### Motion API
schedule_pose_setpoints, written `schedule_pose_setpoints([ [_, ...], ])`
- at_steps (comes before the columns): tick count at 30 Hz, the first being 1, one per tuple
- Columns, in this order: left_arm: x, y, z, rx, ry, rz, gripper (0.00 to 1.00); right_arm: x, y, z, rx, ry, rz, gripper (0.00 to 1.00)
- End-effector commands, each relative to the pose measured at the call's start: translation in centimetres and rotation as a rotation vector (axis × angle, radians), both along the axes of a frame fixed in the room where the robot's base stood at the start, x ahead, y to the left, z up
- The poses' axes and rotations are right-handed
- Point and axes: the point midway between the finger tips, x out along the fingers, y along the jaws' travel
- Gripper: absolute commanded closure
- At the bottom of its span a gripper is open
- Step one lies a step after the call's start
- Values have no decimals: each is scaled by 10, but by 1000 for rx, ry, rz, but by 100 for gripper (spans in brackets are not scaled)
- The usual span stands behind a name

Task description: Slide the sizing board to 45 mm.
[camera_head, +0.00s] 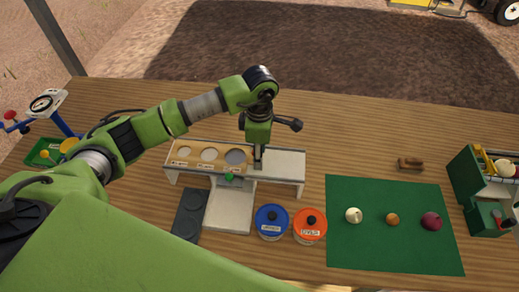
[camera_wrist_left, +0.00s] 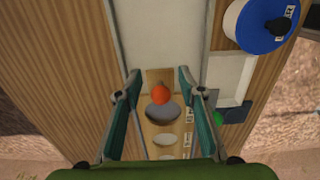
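The sizing board (camera_head: 210,154) is a wooden strip with several round holes, lying along a white stand (camera_head: 283,166). Its hole labels are too small to read. In the left wrist view an orange knob (camera_wrist_left: 160,93) stands near the board's end, beside the largest hole; in the head view my gripper hides it. My left gripper (camera_head: 258,163) points down over this end. In the left wrist view its fingers (camera_wrist_left: 160,100) are apart on both sides of the knob, with gaps. A green piece (camera_head: 229,177) sits at the stand's front edge. My right gripper is out of view.
A blue-lidded jar (camera_head: 272,220) and an orange-lidded jar (camera_head: 310,225) stand in front of the stand. A green mat (camera_head: 390,250) holds several round vegetables. A green crate (camera_head: 468,178) is at the right. The stand's right part is bare.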

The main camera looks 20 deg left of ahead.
Motion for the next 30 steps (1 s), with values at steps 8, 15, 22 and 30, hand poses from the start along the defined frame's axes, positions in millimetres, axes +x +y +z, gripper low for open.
schedule_pose_setpoints([
  [8, 0, 0, 0, 0, 0, 0, 98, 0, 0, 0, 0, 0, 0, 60],
  [15, 2, -6, 0, -2, -1, -1, 98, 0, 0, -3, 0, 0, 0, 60],
  [22, 5, -20, 0, -3, -1, -1, 98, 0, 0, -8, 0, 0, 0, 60],
  [30, 10, -36, 0, -3, -1, -1, 98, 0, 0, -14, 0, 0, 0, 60],
])
